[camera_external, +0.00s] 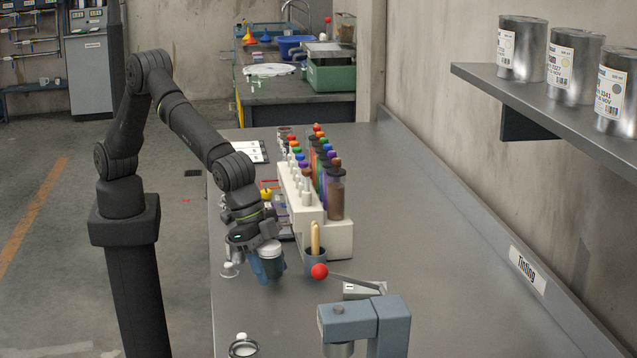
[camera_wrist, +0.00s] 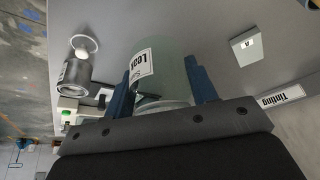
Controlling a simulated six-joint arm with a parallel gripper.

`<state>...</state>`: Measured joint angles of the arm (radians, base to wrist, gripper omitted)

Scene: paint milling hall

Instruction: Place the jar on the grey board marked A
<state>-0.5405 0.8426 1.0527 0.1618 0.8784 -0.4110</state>
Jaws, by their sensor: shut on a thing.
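A clear greenish jar with a pale lid (camera_external: 271,266) hangs upright in my gripper (camera_external: 268,272), over the near left part of the bench. In the wrist view the jar (camera_wrist: 165,62) shows a white label with dark print, and my gripper's blue fingers (camera_wrist: 162,82) stand on both sides of it, shut on it. A small grey board with a white mark (camera_wrist: 240,54) lies apart from the jar, to its right in the wrist view. In the outside view a grey plate (camera_external: 356,295), partly behind the blue-grey device, may be this board.
A white rack (camera_external: 340,236) with several colored bottles stands behind the jar. A dark cup with wooden sticks (camera_external: 316,262) and a red-knobbed lever (camera_external: 319,271) are to the right. A blue-grey device (camera_external: 388,325) stands at the front. The bench's right side (camera_external: 440,260) is clear.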

